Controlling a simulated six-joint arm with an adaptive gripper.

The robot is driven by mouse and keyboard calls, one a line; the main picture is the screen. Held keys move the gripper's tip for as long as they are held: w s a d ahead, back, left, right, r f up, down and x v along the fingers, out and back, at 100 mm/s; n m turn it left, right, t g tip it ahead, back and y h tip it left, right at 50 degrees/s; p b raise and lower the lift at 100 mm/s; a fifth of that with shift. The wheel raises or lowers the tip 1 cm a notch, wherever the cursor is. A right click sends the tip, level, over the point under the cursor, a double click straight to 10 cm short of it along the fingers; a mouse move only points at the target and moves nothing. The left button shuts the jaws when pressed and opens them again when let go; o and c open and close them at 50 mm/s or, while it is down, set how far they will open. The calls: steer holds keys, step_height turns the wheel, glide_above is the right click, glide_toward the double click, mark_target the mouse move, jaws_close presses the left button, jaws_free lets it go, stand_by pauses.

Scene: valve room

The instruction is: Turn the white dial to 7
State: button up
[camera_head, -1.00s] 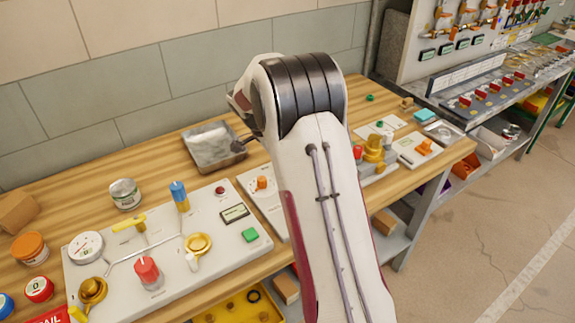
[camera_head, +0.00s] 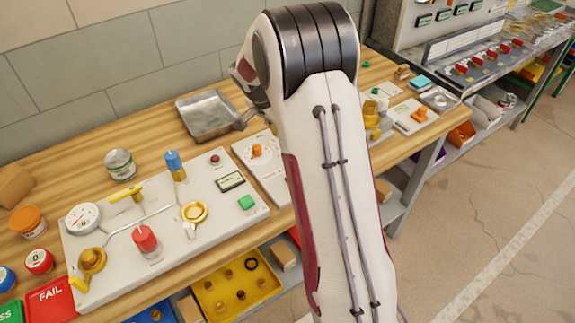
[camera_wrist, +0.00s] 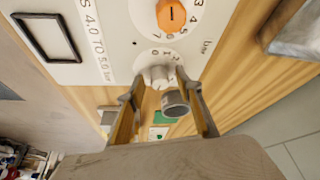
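In the wrist view the white dial (camera_wrist: 160,77) sits on a white panel (camera_wrist: 110,20), with black numbers in an arc around it. My gripper (camera_wrist: 160,97) is open, with one finger on each side of the dial. I cannot tell whether the fingers touch it. A grey round-ended cylinder (camera_wrist: 175,104) shows just below the dial, between the fingers; I cannot tell what it belongs to. The dial's exact setting is too unclear to read.
An orange knob (camera_wrist: 172,15) with its own number scale sits close to the dial; it also shows in the head view (camera_head: 257,151). A metal tray (camera_head: 212,114) lies behind that panel. A larger panel with a red knob (camera_head: 145,239) stands to the left on the wooden bench.

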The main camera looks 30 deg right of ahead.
steer(key=shift+s+n+t+y, duration=0.1)
steer(key=shift+n+t+y, duration=0.4)
steer(key=shift+n, duration=1.2)
steer(key=shift+d+n+t+y, duration=0.1)
steer(key=shift+n+t+y, duration=0.35)
steer(key=shift+n, duration=1.35)
steer(key=v, duration=0.8)
steer(key=s+a+n, duration=0.1)
steer(key=s, duration=0.1)
steer(key=s+a+f+n+g+y, duration=0.1)
steer(key=s, duration=0.1)
steer(key=s+a+n, duration=0.1)
steer(key=s+a, duration=0.1)
steer(key=s, duration=0.1)
steer(key=shift+a+f+g, duration=0.1)
steer(key=shift+f+g, duration=0.15)
steer(key=shift+f, duration=0.15)
steer(key=s+a+r+y, duration=0.1)
steer(key=s+a+r, duration=0.1)
steer(key=s, duration=0.3)
steer(key=s+a+r+n+y, duration=0.1)
steer(key=s+a+r, duration=0.2)
steer(key=s+a, duration=0.1)
steer(key=shift+s+r, duration=0.3)
steer(key=shift+s, duration=0.4)
steer(key=shift+o, duration=0.2)
